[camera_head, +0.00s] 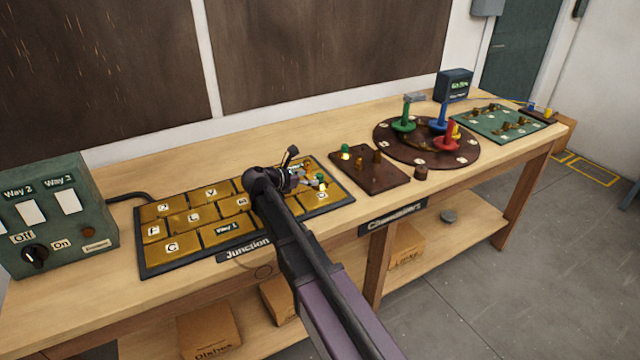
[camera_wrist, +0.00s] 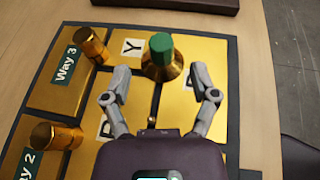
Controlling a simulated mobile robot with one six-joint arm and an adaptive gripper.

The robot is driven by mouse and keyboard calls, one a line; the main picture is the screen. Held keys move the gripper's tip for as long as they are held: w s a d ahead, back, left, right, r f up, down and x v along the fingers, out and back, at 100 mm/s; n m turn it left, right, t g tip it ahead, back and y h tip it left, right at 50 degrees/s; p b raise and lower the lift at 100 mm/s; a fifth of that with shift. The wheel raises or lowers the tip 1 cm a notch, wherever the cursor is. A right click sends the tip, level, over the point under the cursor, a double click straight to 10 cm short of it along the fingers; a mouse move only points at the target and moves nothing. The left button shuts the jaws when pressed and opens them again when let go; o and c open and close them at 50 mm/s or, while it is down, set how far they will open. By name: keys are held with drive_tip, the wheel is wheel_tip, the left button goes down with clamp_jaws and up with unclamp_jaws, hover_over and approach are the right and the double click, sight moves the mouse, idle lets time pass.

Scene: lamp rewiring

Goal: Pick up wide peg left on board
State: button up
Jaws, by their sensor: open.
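The gold board (camera_head: 180,230), labelled Junction, lies on the bench in a dark frame. In the wrist view, a brass peg with a flared wide base and green top (camera_wrist: 161,58) stands upright on the gold board near the Y tile. My gripper (camera_wrist: 160,97) is open, with one finger on either side just short of this peg, and nothing is between them. Two plain brass pegs, one by Way 3 (camera_wrist: 91,45) and one by Way 2 (camera_wrist: 55,135), stand to the left. In the head view my gripper (camera_head: 310,178) is low over the board's right end and partly hides the pegs there.
Right of the gold board, a brown board (camera_head: 380,181) carries several pegs, one green-topped. Beyond it are a round dark board (camera_head: 391,149) with coloured pegs and a green board (camera_head: 480,128). A switch box (camera_head: 100,215) stands at the left. The bench behind is clear.

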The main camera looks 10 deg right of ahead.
sight(317, 177)
drive_tip(key=shift+b+x, duration=0.85)
drive_tip(key=shift+x, duration=1.8)
drive_tip(key=shift+s+r, duration=0.1)
drive_tip(key=shift+r, duration=0.1)
clamp_jaws()
